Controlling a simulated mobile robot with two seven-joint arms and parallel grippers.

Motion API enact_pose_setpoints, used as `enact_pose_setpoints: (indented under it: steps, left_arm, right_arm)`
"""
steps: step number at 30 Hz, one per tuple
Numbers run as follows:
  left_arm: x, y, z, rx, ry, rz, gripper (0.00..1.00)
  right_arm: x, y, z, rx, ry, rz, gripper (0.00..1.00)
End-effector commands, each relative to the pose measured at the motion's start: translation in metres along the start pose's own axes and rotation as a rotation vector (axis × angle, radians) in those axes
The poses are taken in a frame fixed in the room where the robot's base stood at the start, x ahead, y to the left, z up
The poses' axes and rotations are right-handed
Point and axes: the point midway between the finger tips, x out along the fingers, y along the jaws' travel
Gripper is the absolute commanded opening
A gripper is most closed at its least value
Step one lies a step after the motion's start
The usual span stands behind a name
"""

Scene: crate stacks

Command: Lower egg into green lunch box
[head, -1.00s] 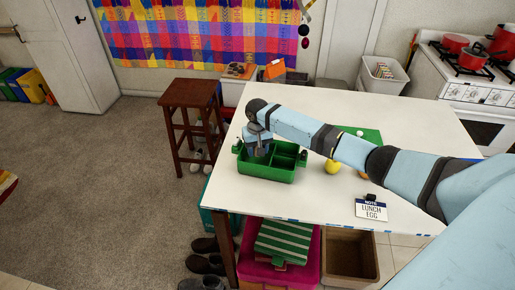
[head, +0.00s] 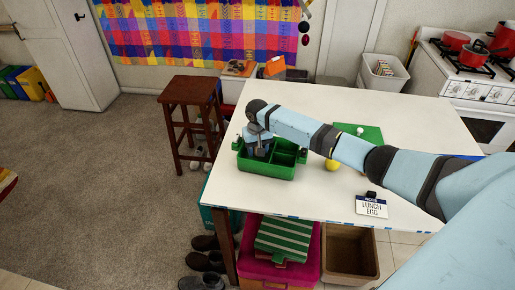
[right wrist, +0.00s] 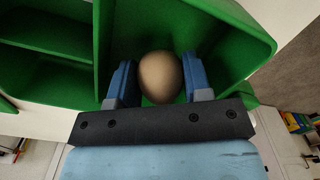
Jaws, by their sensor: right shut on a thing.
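The green lunch box (head: 268,169) stands on the white table near its left edge, with its compartments open to the top. My right gripper (head: 260,150) is over the box's left compartment, pointing down. In the right wrist view my right gripper (right wrist: 160,83) is shut on a brown egg (right wrist: 160,77), one blue finger on each side. The egg is inside the large compartment's outline, between the green walls. I cannot tell whether it touches the floor of the box. In the head view the egg is hidden by the gripper. My left gripper is not in view.
A yellow fruit (head: 332,165) sits right of the box. A green board (head: 366,133) with a small white thing on it lies behind my arm. The table's back is clear.

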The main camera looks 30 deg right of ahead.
Motion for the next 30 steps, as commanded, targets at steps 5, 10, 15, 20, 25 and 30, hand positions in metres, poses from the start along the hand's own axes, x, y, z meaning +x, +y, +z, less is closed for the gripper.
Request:
enact_pose_setpoints:
  steps: [5, 10, 15, 20, 25, 30]
  left_arm:
    - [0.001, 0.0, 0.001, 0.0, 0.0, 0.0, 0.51]
    - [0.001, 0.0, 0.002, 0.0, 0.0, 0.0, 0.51]
    - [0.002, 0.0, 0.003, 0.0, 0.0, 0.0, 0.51]
    - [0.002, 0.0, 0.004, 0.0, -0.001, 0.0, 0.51]
    - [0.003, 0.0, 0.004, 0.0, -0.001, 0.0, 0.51]
    - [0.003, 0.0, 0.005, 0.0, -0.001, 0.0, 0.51]
  right_arm:
    - [0.003, 0.0, 0.0, 0.0, 0.0, 0.0, 0.22]
    - [0.005, 0.0, 0.0, 0.0, 0.0, -0.001, 0.22]
    - [0.008, 0.0, 0.0, 0.0, 0.001, -0.001, 0.21]
    - [0.01, 0.0, 0.0, 0.0, 0.001, -0.001, 0.21]
    - [0.013, 0.0, 0.0, 0.0, 0.001, -0.001, 0.21]
    - [0.015, 0.0, 0.0, 0.0, 0.001, -0.001, 0.21]
